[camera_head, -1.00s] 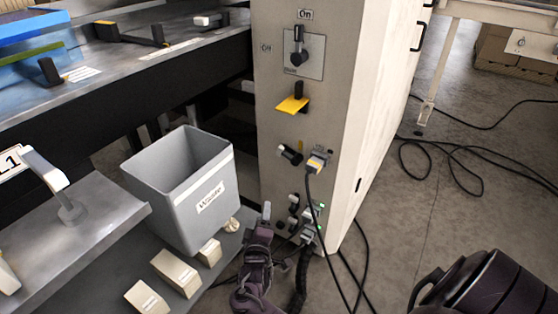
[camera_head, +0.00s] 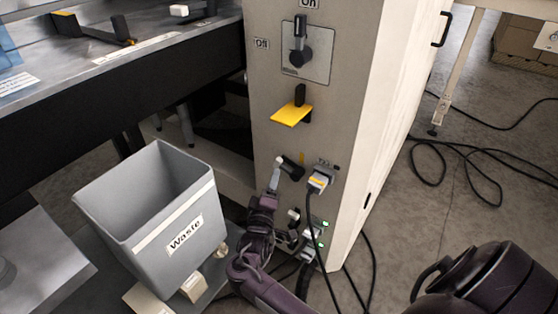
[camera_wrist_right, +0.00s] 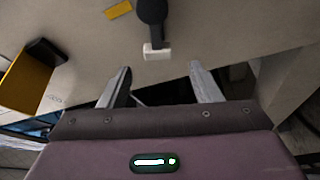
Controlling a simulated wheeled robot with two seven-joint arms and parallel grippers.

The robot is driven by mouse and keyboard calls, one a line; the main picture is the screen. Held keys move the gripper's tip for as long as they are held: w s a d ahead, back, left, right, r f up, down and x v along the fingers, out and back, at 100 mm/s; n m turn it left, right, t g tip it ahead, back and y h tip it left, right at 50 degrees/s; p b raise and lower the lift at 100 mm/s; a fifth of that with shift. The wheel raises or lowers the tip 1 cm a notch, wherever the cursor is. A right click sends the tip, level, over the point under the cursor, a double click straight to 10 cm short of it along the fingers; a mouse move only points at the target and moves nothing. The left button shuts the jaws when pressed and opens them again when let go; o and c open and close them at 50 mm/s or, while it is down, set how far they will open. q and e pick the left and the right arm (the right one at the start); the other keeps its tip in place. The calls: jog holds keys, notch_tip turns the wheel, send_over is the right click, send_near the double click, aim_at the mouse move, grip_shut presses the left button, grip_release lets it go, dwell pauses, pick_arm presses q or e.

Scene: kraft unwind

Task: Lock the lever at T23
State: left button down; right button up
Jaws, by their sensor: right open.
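A small black lever (camera_head: 291,167) with a pale tip is on the front of the grey cabinet, left of a small label that seems to read T23 (camera_head: 324,162). Beside it is a short yellow mark (camera_head: 302,158). In the right wrist view the lever (camera_wrist_right: 152,13) points toward me, with its white tip just ahead of the fingertips. My right gripper (camera_head: 277,168) is at the lever's left end in the head view. In the wrist view my right gripper (camera_wrist_right: 158,70) is open, its fingers apart and nothing between them. My left gripper is out of view.
A plug with a black cable (camera_head: 318,182) sits right of the lever. A grey Waste bin (camera_head: 160,215) stands left. More plugs and cables are below.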

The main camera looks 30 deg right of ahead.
aim_at(277, 166)
jog(key=b+x, duration=0.1)
jog(key=x, duration=0.5)
jog(key=shift+w+d+r, duration=0.15)
jog(key=shift+w+d, duration=0.1)
jog(key=shift+c, duration=0.5)
grip_shut()
